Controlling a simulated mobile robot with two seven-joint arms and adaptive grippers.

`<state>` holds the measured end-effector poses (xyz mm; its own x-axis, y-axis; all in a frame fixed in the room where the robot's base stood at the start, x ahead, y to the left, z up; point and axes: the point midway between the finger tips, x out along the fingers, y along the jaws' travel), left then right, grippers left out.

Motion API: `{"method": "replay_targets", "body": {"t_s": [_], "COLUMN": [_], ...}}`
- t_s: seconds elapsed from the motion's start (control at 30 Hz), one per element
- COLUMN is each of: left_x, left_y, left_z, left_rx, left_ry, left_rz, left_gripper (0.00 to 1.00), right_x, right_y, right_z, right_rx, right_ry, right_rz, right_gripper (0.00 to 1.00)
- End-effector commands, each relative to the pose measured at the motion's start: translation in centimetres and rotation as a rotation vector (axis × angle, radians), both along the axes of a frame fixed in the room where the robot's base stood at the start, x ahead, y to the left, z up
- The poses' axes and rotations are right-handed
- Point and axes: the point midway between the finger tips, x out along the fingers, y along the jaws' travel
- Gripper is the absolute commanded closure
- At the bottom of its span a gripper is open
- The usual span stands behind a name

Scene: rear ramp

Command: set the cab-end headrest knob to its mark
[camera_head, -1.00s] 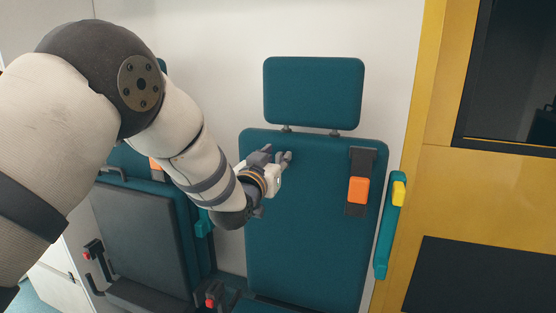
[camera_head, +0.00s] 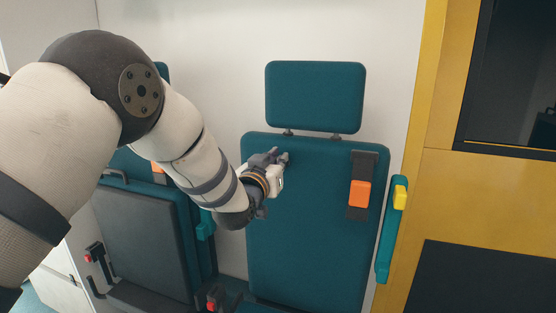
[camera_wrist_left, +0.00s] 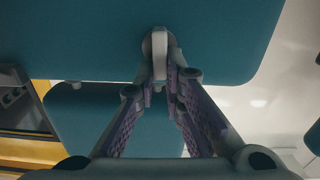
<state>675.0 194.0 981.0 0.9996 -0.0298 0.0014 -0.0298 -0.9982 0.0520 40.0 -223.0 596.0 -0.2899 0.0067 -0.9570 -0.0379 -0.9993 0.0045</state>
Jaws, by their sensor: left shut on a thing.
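The headrest (camera_head: 315,97) is a teal pad on short posts above the teal backrest (camera_head: 315,225) of the seat beside the yellow wall. My left gripper (camera_head: 281,156) is at the backrest's upper left, below the headrest. In the left wrist view its fingers (camera_wrist_left: 160,78) converge on a pale grey knob (camera_wrist_left: 158,45) at the backrest's edge and are shut on it. The headrest also shows in that view (camera_wrist_left: 95,118), behind the fingers. The knob is hidden by the fingers in the head view. I cannot make out a mark. My right gripper is not in view.
An orange buckle (camera_head: 360,194) on a dark strap lies on the backrest's right side. A teal armrest (camera_head: 387,245) with a yellow piece stands beside the yellow wall (camera_head: 490,205). A second seat with a dark panel (camera_head: 145,235) is at left, behind my arm.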

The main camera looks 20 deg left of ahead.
Motion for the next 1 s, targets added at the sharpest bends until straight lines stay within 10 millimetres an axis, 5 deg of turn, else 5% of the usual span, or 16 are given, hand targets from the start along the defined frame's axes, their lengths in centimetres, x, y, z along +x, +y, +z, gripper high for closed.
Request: {"method": "replay_targets", "body": {"t_s": [1.0], "left_x": [0.1], "left_y": [1.6], "left_z": [-0.9], "left_rx": [-0.904], "left_ry": [0.026], "left_rz": [0.002], "left_gripper": [1.0], "right_x": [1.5], "right_y": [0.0], "right_z": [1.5], "right_rx": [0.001], "right_ry": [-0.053], "right_rz": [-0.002], "right_gripper": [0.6]}}
